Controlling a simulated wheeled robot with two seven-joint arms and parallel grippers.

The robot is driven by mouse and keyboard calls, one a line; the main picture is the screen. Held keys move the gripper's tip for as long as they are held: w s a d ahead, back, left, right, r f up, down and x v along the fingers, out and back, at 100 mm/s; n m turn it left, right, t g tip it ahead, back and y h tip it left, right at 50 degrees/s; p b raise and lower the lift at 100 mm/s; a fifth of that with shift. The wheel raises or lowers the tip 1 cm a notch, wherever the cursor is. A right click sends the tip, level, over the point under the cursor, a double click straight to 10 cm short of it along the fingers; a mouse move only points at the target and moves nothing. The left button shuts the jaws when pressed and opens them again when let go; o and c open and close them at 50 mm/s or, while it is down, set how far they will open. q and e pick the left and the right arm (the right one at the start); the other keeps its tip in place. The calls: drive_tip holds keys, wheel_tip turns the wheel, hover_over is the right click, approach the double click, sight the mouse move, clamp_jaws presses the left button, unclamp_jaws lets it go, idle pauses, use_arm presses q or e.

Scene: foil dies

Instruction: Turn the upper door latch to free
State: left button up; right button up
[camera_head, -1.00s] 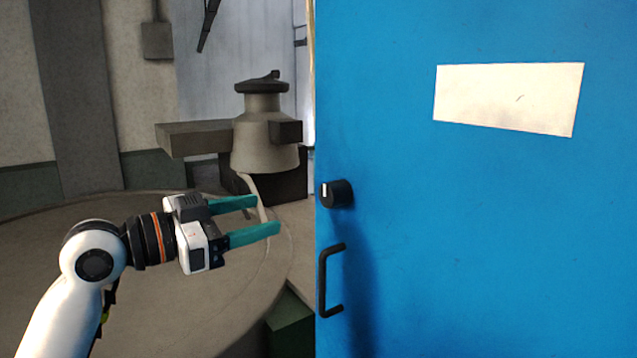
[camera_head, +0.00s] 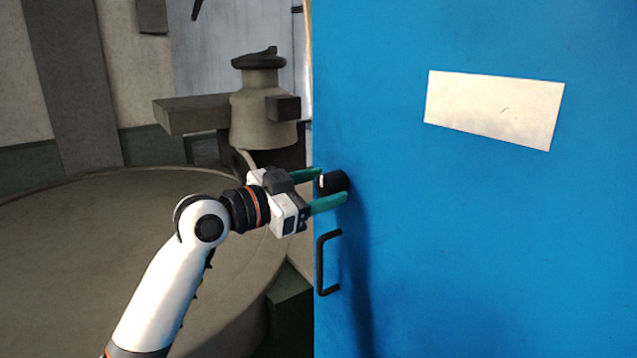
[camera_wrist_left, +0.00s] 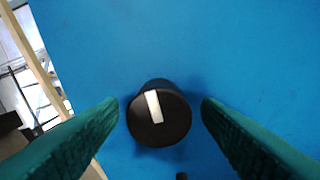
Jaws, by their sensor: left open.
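The upper latch is a round black knob (camera_head: 335,182) with a white mark, on the left edge area of the blue door (camera_head: 450,250). In the left wrist view the knob (camera_wrist_left: 159,118) sits between the two green fingers, with a gap on each side. Its white mark is near upright, tilted slightly to the left. My left gripper (camera_head: 325,188) is open, its fingertips at the knob, one above and one below in the head view. My right gripper is not in view.
A black pull handle (camera_head: 322,262) is on the door below the knob. A pale blank plate (camera_head: 494,108) is higher on the door. A grey machine (camera_head: 262,115) and a large round grey surface (camera_head: 90,240) stand to the left.

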use_arm(q)
drive_tip(key=c, duration=1)
drive_tip(key=shift+f+m+b, duration=0.2)
drive_tip(key=shift+m+b, duration=0.5)
drive_tip(key=shift+b, duration=0.15)
drive_tip(key=shift+a+m+b, duration=0.1)
drive_tip(key=shift+m+b, duration=1)
drive_tip(key=shift+b, duration=0.05)
drive_tip(key=m+b, duration=0.2)
drive_tip(key=m, duration=0.1)
drive_tip(key=shift+r+m, duration=0.1)
drive_tip(key=shift+m, duration=0.3)
drive_tip(key=m, duration=0.2)
drive_tip(key=shift+m, duration=0.3)
drive_tip(key=m, duration=0.2)
drive_tip(key=shift+r+m+b, duration=0.1)
drive_tip(key=shift+m+b, duration=0.2)
drive_tip(key=shift+m, duration=0.1)
drive_tip(key=m, duration=0.5)
drive_tip(key=shift+p, duration=0.3)
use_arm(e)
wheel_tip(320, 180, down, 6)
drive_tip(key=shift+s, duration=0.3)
